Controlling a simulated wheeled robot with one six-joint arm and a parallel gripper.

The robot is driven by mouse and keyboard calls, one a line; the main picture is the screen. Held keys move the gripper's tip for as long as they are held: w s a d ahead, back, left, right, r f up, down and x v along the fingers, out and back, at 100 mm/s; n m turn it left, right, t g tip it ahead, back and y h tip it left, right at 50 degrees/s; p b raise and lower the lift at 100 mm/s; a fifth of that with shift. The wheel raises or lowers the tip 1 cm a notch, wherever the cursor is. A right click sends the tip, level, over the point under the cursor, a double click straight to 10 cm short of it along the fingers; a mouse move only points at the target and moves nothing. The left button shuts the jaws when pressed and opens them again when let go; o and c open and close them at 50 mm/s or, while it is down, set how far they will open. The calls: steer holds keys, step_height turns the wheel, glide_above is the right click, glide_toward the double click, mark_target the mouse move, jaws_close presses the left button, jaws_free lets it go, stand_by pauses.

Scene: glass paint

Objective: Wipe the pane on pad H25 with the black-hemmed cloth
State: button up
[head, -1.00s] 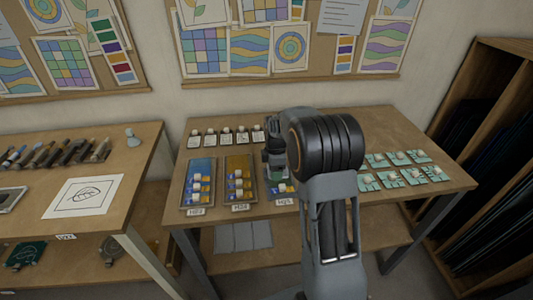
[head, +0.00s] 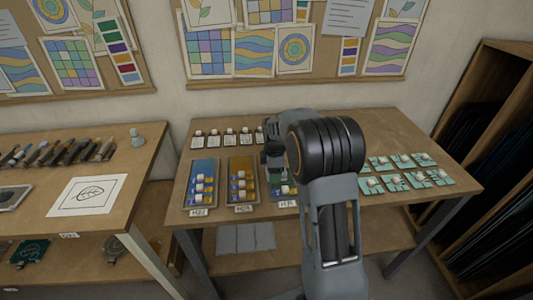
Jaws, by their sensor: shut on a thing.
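The third pane (head: 278,190), by the label H25 (head: 287,204), is greenish and lies on the middle table, mostly hidden behind my arm. A pale block with a blue part shows on it. My gripper (head: 275,160) points down over the far part of this pane. It is shut, but its fingertips and what it holds are mostly hidden, so I cannot make out the cloth's hem or whether it touches the glass. Several small whitish pieces with dark edges (head: 228,139) stand in a row at the back left of the table.
A blue pane (head: 203,170) and an amber pane (head: 241,165), each with several blocks, lie in trays left of my gripper. Several green pieces with pale blocks (head: 405,180) lie at the right. Left is another table (head: 120,160) with tools; right is a wooden rack (head: 490,150).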

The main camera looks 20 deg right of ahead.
steer(key=shift+w+a, duration=0.15)
steer(key=shift+a, duration=0.65)
steer(key=shift+w+a+r+p, duration=0.1)
steer(key=shift+r+p, duration=0.25)
steer(key=shift+r, duration=0.25)
steer(key=shift+w+a+r+p, duration=0.1)
steer(key=shift+r+p, duration=0.25)
steer(key=shift+r, duration=0.25)
steer(key=shift+s+d+r+p, duration=0.1)
steer(key=shift+s+r+p, duration=0.1)
steer(key=shift+r+p, duration=1.9)
steer(key=shift+r, duration=0.8)
